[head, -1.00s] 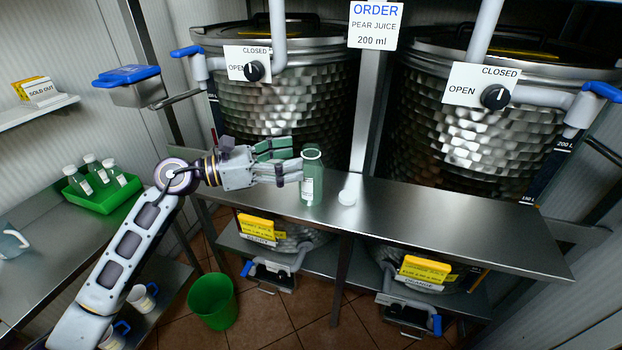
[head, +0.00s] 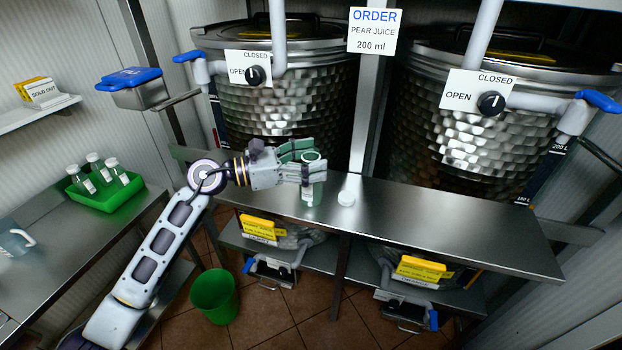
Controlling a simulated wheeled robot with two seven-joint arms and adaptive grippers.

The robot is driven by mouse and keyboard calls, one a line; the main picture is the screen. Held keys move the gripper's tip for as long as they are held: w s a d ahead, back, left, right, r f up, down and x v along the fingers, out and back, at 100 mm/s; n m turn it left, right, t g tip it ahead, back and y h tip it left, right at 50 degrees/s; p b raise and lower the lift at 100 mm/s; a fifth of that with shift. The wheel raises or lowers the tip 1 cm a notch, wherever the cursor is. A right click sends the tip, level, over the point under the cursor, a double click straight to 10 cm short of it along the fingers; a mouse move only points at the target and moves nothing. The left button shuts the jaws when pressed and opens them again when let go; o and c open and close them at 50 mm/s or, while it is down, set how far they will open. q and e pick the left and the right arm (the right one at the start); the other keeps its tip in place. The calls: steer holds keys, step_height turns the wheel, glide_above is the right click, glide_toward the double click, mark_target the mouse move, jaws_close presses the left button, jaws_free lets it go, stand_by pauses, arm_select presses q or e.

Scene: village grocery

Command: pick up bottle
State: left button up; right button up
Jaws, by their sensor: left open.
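A green-tinted open bottle (head: 311,190) stands upright on the steel counter, without its cap. My left gripper (head: 306,172) is open at the bottle, coming from the left. Its fingers reach along the bottle's left and far side, partly overlapping it in the picture; I cannot tell whether they touch it. A white cap (head: 346,198) lies on the counter just right of the bottle. My right gripper does not show.
Two steel tanks (head: 285,105) with blue-handled taps stand behind the counter (head: 440,225). A green tray (head: 108,197) with several capped bottles sits on the left table. A green bin (head: 214,296) stands on the floor. The counter's right part is clear.

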arm_select(q)
steer(key=shift+c, duration=0.5)
steer(key=c, duration=1.5)
